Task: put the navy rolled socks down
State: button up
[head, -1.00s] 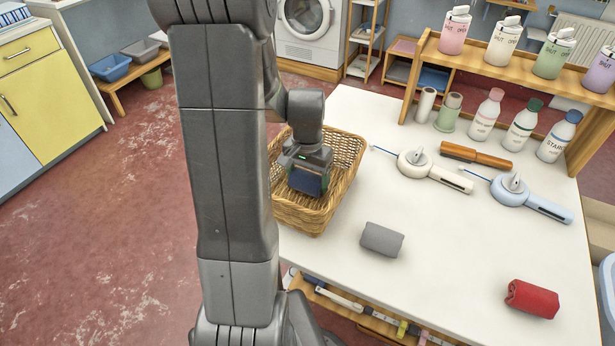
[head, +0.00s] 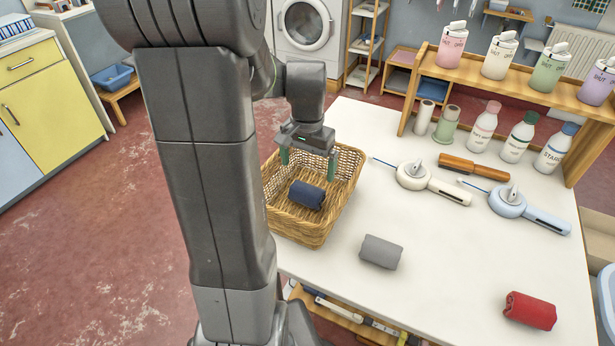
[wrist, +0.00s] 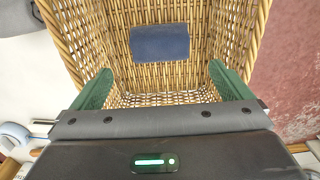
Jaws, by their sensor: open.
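The navy rolled socks (head: 307,195) lie on the floor of the wicker basket (head: 293,231), on the left part of the white table. In the wrist view the navy socks (wrist: 160,43) rest on the woven bottom, apart from the fingers. My gripper (head: 308,168) is open and empty above the back part of the basket. Its two green fingers (wrist: 168,90) are spread wide in the wrist view, with nothing between them.
Grey rolled socks (head: 381,252) and red rolled socks (head: 530,310) lie on the white table (head: 450,270). The table's front middle is clear.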

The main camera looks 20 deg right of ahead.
aim_at(308, 186)
jog(key=shift+r, duration=1.55)
